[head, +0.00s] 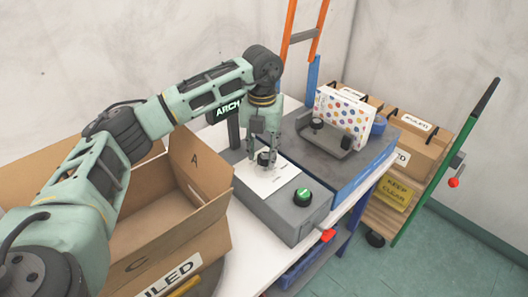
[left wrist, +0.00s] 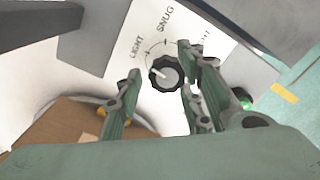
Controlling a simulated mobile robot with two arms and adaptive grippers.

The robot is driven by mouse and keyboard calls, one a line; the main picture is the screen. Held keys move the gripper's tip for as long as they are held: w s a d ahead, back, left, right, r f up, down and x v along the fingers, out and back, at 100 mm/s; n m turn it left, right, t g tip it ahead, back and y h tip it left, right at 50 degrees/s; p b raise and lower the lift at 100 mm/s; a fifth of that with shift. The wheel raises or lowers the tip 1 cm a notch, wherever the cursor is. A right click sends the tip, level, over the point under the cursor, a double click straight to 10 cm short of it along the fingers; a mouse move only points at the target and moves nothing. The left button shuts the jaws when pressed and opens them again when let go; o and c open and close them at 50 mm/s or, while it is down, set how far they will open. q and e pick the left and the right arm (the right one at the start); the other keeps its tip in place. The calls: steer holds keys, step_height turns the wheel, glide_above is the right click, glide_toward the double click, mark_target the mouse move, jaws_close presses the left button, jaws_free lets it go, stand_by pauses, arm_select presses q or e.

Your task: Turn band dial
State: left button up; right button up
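The band dial (head: 264,159) is a small black knurled knob on a white panel (head: 268,180) on top of a grey machine. In the left wrist view the dial (left wrist: 165,73) has a pale pointer mark towards its left side, on the LIGHT side of the printed arc. SNUG is printed above, and a partly hidden word is at the right. My left gripper (head: 264,150) points down over the dial. Its fingers (left wrist: 158,82) are spread on either side of the knob, with a gap to the left one; contact on the right is unclear. My right gripper is not in view.
An open cardboard box (head: 185,240) stands left of the machine. A green button (head: 303,197) and a red-tipped lever (head: 327,236) are on the machine's right side. A dotted white box (head: 342,115) stands behind. A cart with cartons (head: 415,145) is at the right.

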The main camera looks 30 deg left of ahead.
mark_target(262, 155)
arm_select(q)
steer(key=shift+o, duration=0.6)
steer(key=shift+a+r, duration=0.1)
steer(key=shift+a, duration=0.1)
steer(key=shift+d, duration=0.15)
step_height(262, 155, up, 12)
stand_by(0.4)
